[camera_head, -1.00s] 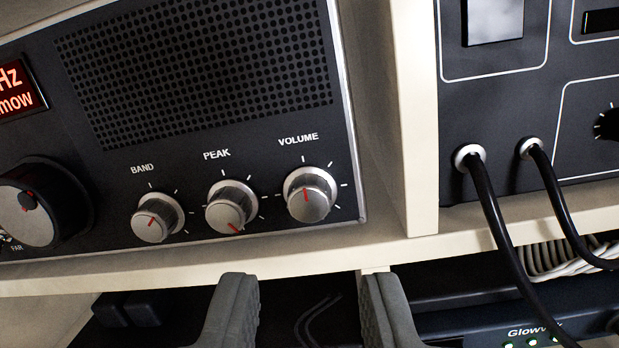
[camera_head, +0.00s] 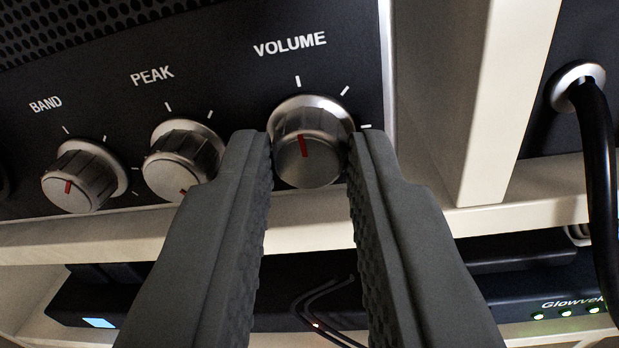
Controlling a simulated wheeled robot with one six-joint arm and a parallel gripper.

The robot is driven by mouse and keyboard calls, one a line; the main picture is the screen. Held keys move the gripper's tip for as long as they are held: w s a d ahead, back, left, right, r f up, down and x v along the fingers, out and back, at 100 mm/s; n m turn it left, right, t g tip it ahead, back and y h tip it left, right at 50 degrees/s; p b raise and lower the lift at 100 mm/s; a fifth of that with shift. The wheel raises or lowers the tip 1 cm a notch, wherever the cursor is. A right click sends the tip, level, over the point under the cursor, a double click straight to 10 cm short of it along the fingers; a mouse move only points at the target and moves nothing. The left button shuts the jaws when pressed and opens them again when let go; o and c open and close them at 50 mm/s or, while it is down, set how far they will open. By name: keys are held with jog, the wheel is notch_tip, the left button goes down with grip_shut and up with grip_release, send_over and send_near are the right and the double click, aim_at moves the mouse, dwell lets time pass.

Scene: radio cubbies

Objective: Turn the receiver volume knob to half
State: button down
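The volume knob (camera_head: 309,163) is a silver-faced round knob on a dark receiver panel (camera_head: 230,80), below the white VOLUME label. Its red pointer points almost straight up, toward the tick above it. Other ticks show at its upper right and right; the lower ones are hidden. My gripper (camera_head: 310,150) has one grey ribbed fingertip at each side of the knob. The fingertips appear to touch its sides, with the knob's face visible between them.
The peak knob (camera_head: 180,163) stands close to the left finger, with the band knob (camera_head: 84,176) further left. A cream divider (camera_head: 502,110) rises to the right. A shelf edge (camera_head: 500,217) runs below. A black cable (camera_head: 597,170) hangs at the far right.

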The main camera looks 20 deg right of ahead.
jog(key=shift+m, duration=0.4)
jog(key=m, duration=0.5)
jog(key=shift+m, duration=0.4)
jog(key=m, duration=0.7)
jog(key=shift+f, duration=0.1)
jog(key=m+h, duration=0.1)
jog(key=m, duration=0.6)
jog(key=shift+a, duration=0.1)
jog(key=m, duration=0.7)
jog(key=shift+f+g, duration=0.1)
jog(key=shift+g, duration=0.2)
jog(key=c, duration=1.5)
grip_release()
jog(key=shift+c, duration=0.2)
